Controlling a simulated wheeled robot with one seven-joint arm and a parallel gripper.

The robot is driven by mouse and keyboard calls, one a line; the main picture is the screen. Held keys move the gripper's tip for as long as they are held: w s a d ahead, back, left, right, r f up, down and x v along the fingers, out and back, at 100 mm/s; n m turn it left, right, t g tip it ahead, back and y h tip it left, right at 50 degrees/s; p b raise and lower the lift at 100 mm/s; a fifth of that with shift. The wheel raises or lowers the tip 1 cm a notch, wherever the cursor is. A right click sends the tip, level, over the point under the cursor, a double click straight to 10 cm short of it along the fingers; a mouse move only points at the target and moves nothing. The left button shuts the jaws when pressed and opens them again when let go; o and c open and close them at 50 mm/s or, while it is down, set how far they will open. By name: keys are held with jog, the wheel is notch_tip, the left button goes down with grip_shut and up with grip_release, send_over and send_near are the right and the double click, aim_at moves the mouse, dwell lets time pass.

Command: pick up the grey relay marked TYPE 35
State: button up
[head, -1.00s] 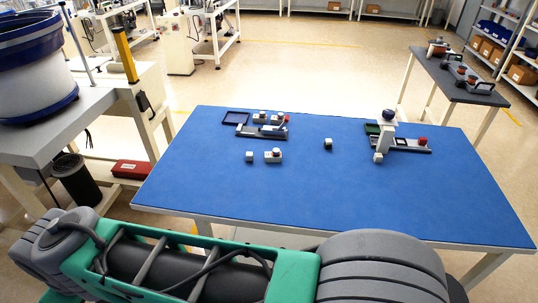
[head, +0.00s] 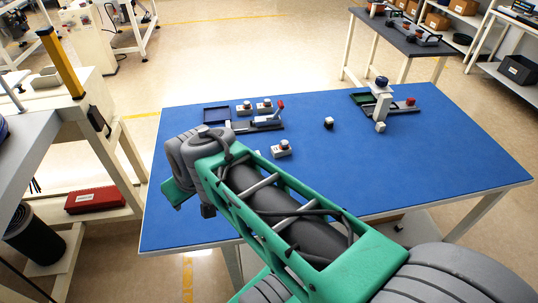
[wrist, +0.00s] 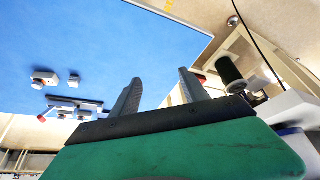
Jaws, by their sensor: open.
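No TYPE 35 marking is readable, so I cannot tell which piece is the relay. A small grey block (head: 262,154), partly hidden by my arm, lies beside a grey box with a dark-and-red knob (head: 281,149) on the blue table. A small dark-sided block (head: 328,123) lies mid-table. Another light grey block (head: 380,127) is at the foot of a white post. In the wrist view, my gripper (wrist: 160,94) is open and empty, apart from the table pieces. That view shows a small light block (wrist: 74,79) beside a knobbed box (wrist: 43,78).
The blue table (head: 440,160) has free room at its front and right. A fixture with a red handle (head: 265,122), a dark tray (head: 217,114) and two knobbed boxes stand at its back left. A post fixture (head: 382,98) stands at its back right. A red box (head: 95,200) is at left.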

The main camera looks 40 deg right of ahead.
aim_at(256, 152)
jog(key=w+d+f+m+t+h+b, duration=0.1)
jog(key=w+d+f+b, duration=0.2)
jog(key=d+f, duration=0.2)
jog(key=w+d+f+m+t+b, duration=0.1)
jog(key=w+d+f+t+b, duration=0.1)
jog(key=d, duration=0.6)
jog(key=w+d+f+m+t+h+b, duration=0.1)
jog(key=w+d+f+b, duration=0.3)
jog(key=f, duration=0.4)
jog(key=shift+w+d+f+t+h+b, duration=0.15)
jog(key=shift+d+t+b, duration=0.15)
jog(key=shift+d+b, duration=0.25)
jog(key=shift+w+d+f+t+h+b, duration=0.15)
jog(key=shift+d+t+b, duration=0.2)
jog(key=shift+d, duration=0.4)
jog(key=d+h+b, duration=0.1)
jog(key=d, duration=0.2)
jog(key=s+d+f+m+t+h+b, duration=0.1)
jog(key=d, duration=0.3)
jog(key=s+d+f+m+h, duration=0.1)
jog(key=d, duration=0.3)
jog(key=shift+d+f+t+b, duration=0.1)
jog(key=shift+t+b, duration=0.25)
jog(key=shift+b, duration=0.05)
jog(key=x, duration=0.7)
jog(key=shift+w+d+r, duration=0.15)
jog(key=shift+w+r, duration=0.1)
jog(key=shift+w, duration=0.05)
jog(key=shift+c, duration=0.4)
grip_shut()
